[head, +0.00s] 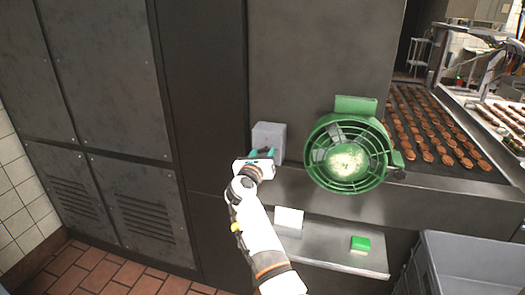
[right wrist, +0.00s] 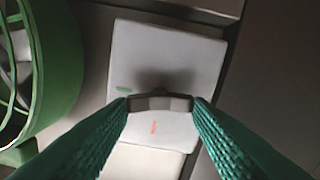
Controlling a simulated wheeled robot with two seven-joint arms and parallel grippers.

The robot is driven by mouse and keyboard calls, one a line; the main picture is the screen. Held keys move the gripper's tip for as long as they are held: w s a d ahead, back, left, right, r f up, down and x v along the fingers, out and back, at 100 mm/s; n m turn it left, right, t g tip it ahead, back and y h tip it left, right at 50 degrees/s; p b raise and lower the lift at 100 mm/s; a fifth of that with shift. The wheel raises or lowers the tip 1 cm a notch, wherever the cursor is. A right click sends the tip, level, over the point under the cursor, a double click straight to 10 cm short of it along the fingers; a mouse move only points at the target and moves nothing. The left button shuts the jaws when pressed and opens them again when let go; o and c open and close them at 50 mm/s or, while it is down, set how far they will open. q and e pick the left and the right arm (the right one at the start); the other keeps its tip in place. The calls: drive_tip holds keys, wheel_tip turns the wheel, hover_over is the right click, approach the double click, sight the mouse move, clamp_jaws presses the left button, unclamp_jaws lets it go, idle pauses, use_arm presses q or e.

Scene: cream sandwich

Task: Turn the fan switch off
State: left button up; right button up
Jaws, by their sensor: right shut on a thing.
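The fan switch is a light grey box (head: 271,132) on the dark metal wall, left of the green fan (head: 347,120). In the right wrist view, the box (right wrist: 168,55) has a dark grey handle (right wrist: 160,103) across it. The fingers partly hide the box's edges. My left gripper is not in view.
A metal shelf (head: 335,262) below holds a white block (head: 289,217) and a green block (head: 360,243). A grey bin (head: 470,262) stands at lower right. A conveyor with rows of brown cookies (head: 430,125) is behind the fan. The fan's green housing (right wrist: 55,60) is close beside the box.

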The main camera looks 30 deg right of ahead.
drive_tip(key=n+p, duration=0.3)
drive_tip(key=shift+r+n, duration=0.15)
drive_tip(key=shift+n, duration=0.15)
drive_tip(key=n+p, duration=0.4)
drive_tip(key=shift+w+a+n, duration=0.1)
drive_tip(key=shift+n, duration=0.2)
drive_tip(key=n+p, duration=0.3)
drive_tip(key=n, duration=0.1)
drive_tip(key=shift+f, duration=0.2)
drive_tip(key=shift+f+n+p, duration=0.15)
drive_tip(key=shift+n+p, duration=0.6)
drive_tip(key=shift+n, duration=0.95)
drive_tip(key=o, duration=1)
drive_tip(key=shift+f, duration=0.1)
